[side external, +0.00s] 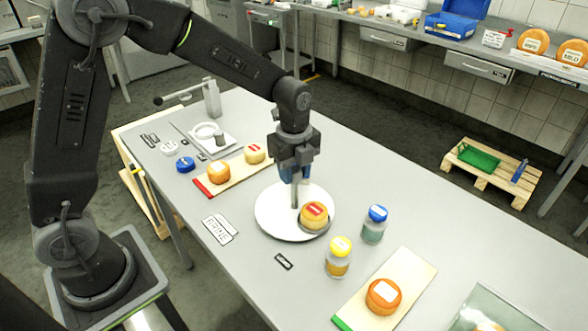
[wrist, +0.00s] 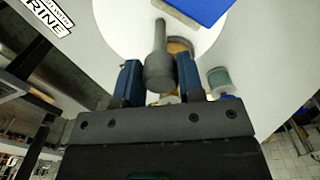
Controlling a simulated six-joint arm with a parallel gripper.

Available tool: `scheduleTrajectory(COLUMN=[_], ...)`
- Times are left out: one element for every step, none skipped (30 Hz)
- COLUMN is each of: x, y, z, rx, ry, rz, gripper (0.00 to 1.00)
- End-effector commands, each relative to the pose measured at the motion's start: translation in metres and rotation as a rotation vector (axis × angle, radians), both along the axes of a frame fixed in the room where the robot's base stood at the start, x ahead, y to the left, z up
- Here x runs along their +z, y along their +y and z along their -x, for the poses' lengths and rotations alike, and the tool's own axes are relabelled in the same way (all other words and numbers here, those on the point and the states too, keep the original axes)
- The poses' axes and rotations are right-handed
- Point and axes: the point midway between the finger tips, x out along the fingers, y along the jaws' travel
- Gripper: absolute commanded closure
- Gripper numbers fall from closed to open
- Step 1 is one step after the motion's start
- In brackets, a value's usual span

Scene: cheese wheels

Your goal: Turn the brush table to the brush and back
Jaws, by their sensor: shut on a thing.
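The brush table is a white round disc (side external: 270,220) in the middle of the bench, also seen in the wrist view (wrist: 115,22). An orange cheese wheel with a red label (side external: 314,214) sits near its front right edge; in the wrist view it is mostly hidden behind a grey upright handle (wrist: 158,65). My gripper (side external: 294,181) points down over the disc. Its blue fingers (wrist: 160,80) are shut on the handle, which rises from the disc. I cannot make out the brush for certain.
Beside the disc stand a yellow-capped jar (side external: 339,258) and a blue-capped jar (side external: 375,225). A board with one cheese (side external: 383,297) lies front right. A red-ended board (side external: 229,177) with two cheeses lies behind left. A flat blue thing (wrist: 205,8) tops the wrist view.

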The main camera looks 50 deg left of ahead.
Motion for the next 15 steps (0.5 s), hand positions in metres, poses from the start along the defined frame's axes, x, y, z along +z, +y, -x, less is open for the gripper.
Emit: scheduleTrajectory(x=[0.0016, 0.0017, 0.0017, 0.0017, 0.0016, 0.0017, 0.0017, 0.0017, 0.0017, 0.0017, 0.0017, 0.0017, 0.0017, 0.0017, 0.0017], y=[-0.0006, -0.0007, -0.0007, -0.0007, -0.0007, -0.0007, -0.0007, -0.0007, -0.0007, -0.0007, -0.0007, -0.0007, -0.0007, -0.0007, -0.0007], z=[-0.0010, -0.0011, -0.0011, -0.0011, -0.0011, -0.0011, -0.0011, -0.0011, -0.0011, -0.0011, -0.0011, -0.0011, -0.0011, -0.0011, -0.0011], rx=[-0.007, -0.012, -0.018, -0.022, -0.025, -0.029, -0.032, -0.034, -0.036, -0.038, -0.039, -0.040, -0.040, -0.041, -0.041], ry=[-0.004, -0.005, -0.005, -0.005, -0.004, -0.005, -0.005, -0.005, -0.005, -0.005, -0.005, -0.005, -0.005, -0.005, -0.005], rz=[0.003, 0.003, 0.003, 0.003, 0.003, 0.003, 0.003, 0.003, 0.002, 0.002, 0.002, 0.002, 0.002, 0.002, 0.002], gripper=[1.00, 1.00, 1.00, 1.00, 1.00, 1.00, 1.00, 1.00, 1.00, 1.00, 1.00, 1.00, 1.00, 1.00, 1.00])
